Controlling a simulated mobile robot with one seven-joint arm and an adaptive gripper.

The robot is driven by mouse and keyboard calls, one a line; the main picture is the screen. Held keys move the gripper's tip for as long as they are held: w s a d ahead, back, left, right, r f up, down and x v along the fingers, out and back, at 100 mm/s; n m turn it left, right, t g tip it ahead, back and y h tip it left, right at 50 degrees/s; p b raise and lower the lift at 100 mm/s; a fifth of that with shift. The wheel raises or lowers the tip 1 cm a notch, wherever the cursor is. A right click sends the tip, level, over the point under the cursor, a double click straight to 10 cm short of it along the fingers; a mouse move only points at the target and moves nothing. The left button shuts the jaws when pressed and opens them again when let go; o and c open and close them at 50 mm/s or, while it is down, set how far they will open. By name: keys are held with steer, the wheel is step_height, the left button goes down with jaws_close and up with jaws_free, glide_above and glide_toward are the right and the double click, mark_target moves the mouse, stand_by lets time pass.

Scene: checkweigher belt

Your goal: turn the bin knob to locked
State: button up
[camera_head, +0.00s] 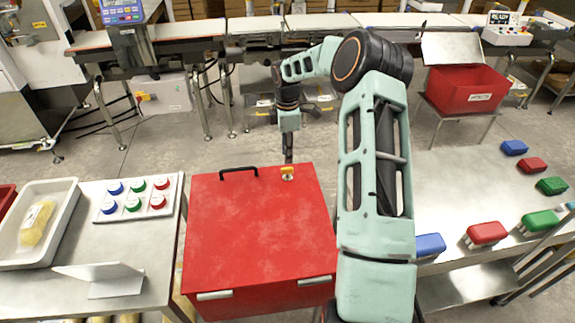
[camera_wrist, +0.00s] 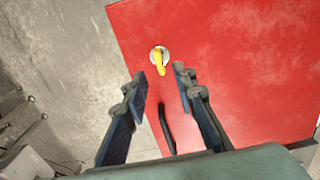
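The bin is a large red box with a closed red lid (camera_head: 258,225) in the head view; the lid also fills much of the wrist view (camera_wrist: 240,60). The bin knob (camera_head: 288,173) is a small yellow handle on a pale round base near the lid's far edge. In the wrist view the knob (camera_wrist: 159,60) lies beyond my fingertips, roughly between them in the picture. My gripper (camera_head: 288,157) points down near the knob in the head view. In the wrist view my gripper (camera_wrist: 160,78) is open, with nothing between its fingers. Any lock marking is too small to read.
A black handle (camera_head: 238,172) stands on the lid left of the knob. A button panel (camera_head: 138,198) and white tray (camera_head: 62,187) are on the left table. Coloured blocks (camera_head: 487,233) lie on the right table. An open red bin (camera_head: 468,88) stands behind.

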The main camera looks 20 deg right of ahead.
mark_target(287, 168)
step_height(287, 168, down, 7)
steer(key=shift+r+p, duration=0.1)
steer(key=shift+p, duration=0.4)
jaws_close()
